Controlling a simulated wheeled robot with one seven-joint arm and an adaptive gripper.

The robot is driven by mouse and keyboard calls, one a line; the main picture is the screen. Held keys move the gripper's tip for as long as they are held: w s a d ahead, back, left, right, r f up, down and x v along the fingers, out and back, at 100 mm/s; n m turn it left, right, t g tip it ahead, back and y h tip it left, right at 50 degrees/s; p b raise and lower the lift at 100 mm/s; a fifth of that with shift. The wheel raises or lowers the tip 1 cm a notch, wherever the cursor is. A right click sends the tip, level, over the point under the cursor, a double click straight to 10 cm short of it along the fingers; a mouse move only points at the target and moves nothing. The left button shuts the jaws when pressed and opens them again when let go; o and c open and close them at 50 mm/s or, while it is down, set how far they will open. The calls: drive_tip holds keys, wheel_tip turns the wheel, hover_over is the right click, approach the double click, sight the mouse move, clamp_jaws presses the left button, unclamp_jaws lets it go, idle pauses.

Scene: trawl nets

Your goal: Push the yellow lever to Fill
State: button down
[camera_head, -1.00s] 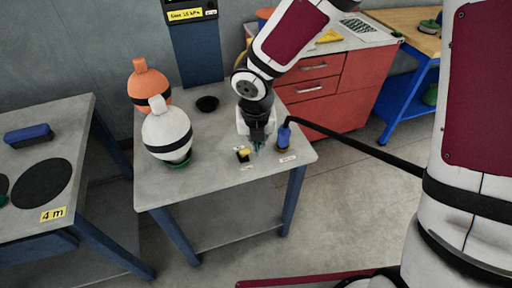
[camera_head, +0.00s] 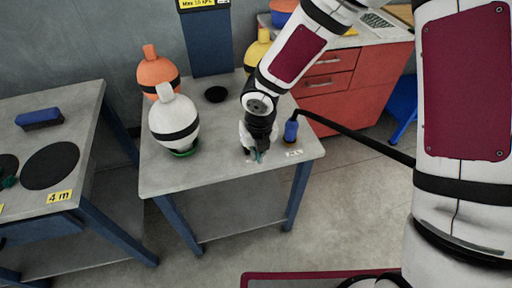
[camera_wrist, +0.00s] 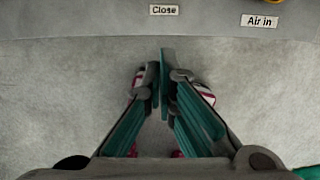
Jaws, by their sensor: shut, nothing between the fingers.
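The yellow lever does not show now; in the head view my gripper (camera_head: 258,157) covers the part of the table (camera_head: 225,178) around it. My gripper points down with its teal fingers together and holds nothing. In the wrist view my fingertips (camera_wrist: 160,72) show against a grey surface below the table's edge line, close to a white "Close" label (camera_wrist: 164,9). Their height above the table is hard to tell. No "Fill" label can be read.
A blue hose plug (camera_head: 291,131) stands right of my gripper, with a black hose. An "Air in" label (camera_wrist: 260,21) is near it. A white float (camera_head: 174,122) and an orange float (camera_head: 157,72) stand left. A black disc (camera_head: 215,94) lies behind.

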drive_tip(key=shift+w+a+f+p, duration=0.1)
drive_tip(key=shift+w+a+f, duration=0.1)
drive_tip(key=shift+w+f, duration=0.5)
drive_tip(key=shift+w+a+f+p, duration=0.1)
drive_tip(key=shift+w+a+f, duration=0.15)
drive_tip(key=shift+w+f, duration=0.5)
drive_tip(key=shift+w+a+f+p, duration=0.1)
drive_tip(key=shift+w+a+f, duration=0.1)
drive_tip(key=shift+w+f, duration=0.5)
drive_tip(key=shift+r, duration=0.1)
